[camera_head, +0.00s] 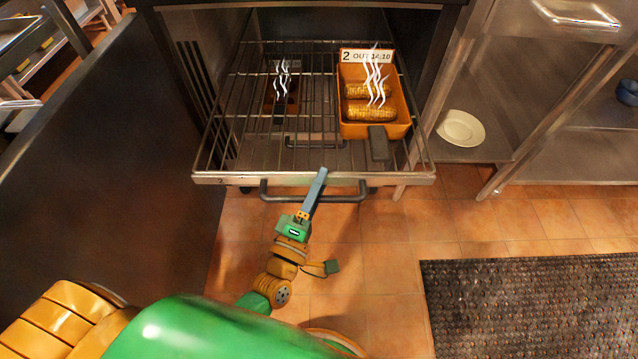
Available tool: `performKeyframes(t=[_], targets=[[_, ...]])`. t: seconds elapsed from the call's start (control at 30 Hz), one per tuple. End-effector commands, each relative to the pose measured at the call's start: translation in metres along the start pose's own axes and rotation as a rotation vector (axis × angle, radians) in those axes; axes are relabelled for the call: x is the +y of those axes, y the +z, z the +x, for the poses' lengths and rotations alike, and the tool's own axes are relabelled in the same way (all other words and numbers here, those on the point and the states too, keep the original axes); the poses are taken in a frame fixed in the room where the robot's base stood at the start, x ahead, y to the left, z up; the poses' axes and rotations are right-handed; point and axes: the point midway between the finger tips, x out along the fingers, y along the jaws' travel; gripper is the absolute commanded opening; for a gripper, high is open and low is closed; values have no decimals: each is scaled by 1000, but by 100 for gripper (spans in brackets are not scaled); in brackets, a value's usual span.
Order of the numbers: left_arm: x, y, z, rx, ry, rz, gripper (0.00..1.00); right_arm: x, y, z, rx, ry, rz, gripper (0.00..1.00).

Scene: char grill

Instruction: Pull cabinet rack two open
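An orange pan (402,120) with corn cobs (371,113) sits on the rack's right side, steaming, with a card "2 OUT 14:10" (367,56). My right gripper is not in view.
A dark steaming container (280,98) and another handle (300,146) show through the wires, seemingly lower. A steel shelf unit with a white plate (461,128) stands right. A dark panel (100,150) is left. Tiled floor (450,220) and a black mat (530,305) lie in front.

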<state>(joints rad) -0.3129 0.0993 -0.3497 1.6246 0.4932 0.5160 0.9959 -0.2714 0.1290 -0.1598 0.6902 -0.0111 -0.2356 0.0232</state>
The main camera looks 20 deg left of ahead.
Motion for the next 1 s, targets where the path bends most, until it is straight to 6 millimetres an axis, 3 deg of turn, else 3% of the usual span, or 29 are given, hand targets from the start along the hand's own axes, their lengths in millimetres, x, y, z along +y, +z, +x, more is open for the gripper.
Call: performKeyframes(t=[0.2,0.5,0.6,1.0], targets=[[0,0,-3,0,-1,0,50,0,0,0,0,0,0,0],[-1,0,-61,-2,-3,0,50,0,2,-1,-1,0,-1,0],[0,0,-70,-1,-1,0,50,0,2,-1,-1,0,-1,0],[0,0,-71,0,0,0,50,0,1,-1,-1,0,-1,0]])
